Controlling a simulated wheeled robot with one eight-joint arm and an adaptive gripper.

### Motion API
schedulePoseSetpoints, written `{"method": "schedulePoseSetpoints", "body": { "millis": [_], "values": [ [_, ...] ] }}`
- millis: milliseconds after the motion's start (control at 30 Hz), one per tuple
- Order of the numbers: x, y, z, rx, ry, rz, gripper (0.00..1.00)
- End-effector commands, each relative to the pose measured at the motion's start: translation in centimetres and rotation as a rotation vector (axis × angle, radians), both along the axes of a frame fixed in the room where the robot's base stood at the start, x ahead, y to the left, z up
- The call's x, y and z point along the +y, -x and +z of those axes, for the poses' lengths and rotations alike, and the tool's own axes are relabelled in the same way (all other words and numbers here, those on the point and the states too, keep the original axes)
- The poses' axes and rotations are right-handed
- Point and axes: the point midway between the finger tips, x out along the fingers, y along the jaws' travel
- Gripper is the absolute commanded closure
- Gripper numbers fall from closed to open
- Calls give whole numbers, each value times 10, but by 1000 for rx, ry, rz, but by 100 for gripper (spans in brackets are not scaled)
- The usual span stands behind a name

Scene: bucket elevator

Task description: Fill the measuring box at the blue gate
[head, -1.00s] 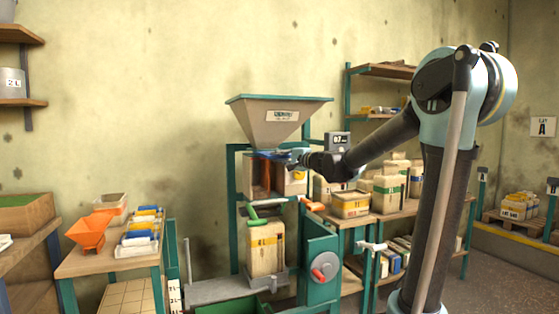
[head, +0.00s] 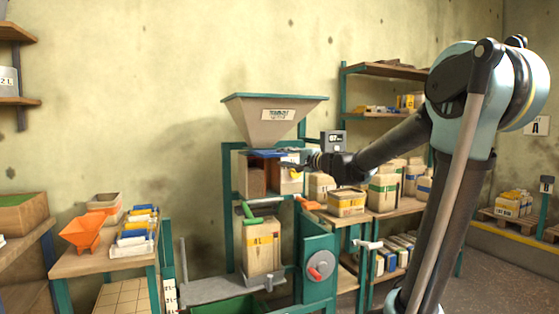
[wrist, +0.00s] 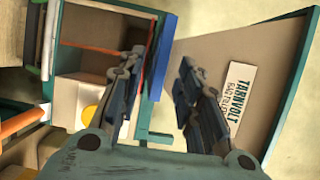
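The blue gate (head: 270,154) is a flat plate under the hopper (head: 272,118) on the green machine. In the wrist view the gate (wrist: 165,48) stands edge-on between my fingers. I cannot tell any fill level. My gripper (head: 291,162) is at the gate's right end. In the wrist view my gripper (wrist: 163,62) has its fingers spread on either side of the blue plate; contact is unclear.
A filled sack (head: 262,248) stands under the box, by a green handle (head: 252,208). A red-knobbed wheel (head: 320,266) is at lower right. Shelves with sacks (head: 383,190) lie behind my arm. An orange funnel (head: 83,232) is on the left table.

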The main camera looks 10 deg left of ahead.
Motion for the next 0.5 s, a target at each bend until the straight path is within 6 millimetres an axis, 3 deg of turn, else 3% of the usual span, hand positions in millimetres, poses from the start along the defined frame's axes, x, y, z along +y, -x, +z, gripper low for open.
{"method": "schedulePoseSetpoints", "body": {
  "millis": [200, 500],
  "values": [
    [-28, 20, -1, 0, 0, -3, 68],
    [-46, 34, -1, 1, 1, -2, 68]
  ]
}}
